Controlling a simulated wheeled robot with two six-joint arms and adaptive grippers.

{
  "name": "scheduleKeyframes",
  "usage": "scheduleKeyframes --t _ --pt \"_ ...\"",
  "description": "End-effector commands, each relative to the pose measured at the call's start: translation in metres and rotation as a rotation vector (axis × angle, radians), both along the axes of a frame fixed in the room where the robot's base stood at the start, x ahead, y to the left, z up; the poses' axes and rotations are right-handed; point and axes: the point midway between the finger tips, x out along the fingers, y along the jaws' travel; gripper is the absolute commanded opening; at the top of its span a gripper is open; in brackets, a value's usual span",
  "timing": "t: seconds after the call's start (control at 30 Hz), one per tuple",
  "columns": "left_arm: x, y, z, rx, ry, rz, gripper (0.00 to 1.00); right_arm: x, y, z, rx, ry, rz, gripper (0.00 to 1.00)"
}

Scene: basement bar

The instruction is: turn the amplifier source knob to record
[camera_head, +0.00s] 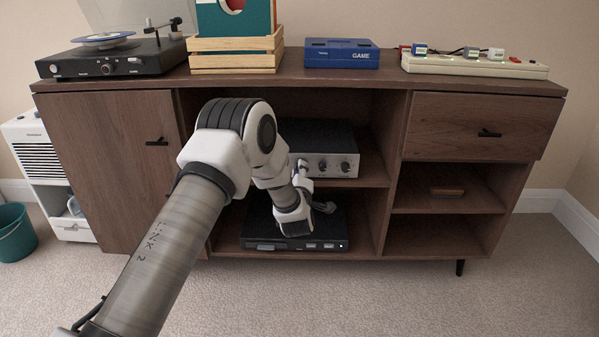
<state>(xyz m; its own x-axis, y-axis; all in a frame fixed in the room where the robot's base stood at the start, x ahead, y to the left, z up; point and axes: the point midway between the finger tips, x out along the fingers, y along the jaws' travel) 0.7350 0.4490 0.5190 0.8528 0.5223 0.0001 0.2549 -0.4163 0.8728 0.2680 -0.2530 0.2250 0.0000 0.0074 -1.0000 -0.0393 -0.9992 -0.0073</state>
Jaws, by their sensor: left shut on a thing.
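The amplifier (336,165) sits on the upper middle shelf of the cabinet, with a dark top and a silver front. Two round knobs (322,165) (345,167) show on the right of its front. My left arm reaches in from the left and hides the front's left part. My right gripper is not in view.
A black player (300,245) sits on the shelf below, partly behind my wrist. The cabinet top holds a turntable (115,55), a wooden crate (235,62), a blue game console (341,53) and a beige power strip (470,64). Carpet in front is clear.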

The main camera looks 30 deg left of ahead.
Motion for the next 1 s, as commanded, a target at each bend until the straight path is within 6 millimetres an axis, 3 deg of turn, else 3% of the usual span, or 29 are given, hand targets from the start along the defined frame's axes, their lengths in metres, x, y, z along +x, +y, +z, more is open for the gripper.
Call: scheduleKeyframes --t 0.33,0.37,0.4,0.77,1.0 --pt "0.0 0.0 0.0 -0.003 -0.001 0.001 0.0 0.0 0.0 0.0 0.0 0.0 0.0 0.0" --pt "0.0 0.0 0.0 -0.003 -0.001 0.001 0.34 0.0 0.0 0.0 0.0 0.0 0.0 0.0" --pt "0.0 0.0 0.0 -0.003 -0.001 0.001 0.48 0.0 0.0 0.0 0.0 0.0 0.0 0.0" --pt "-0.003 -0.002 0.0 -0.002 0.001 0.0 0.48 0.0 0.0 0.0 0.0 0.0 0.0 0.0" --pt "-0.043 -0.027 -0.001 -0.002 0.004 -0.002 0.48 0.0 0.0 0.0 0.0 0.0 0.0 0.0"
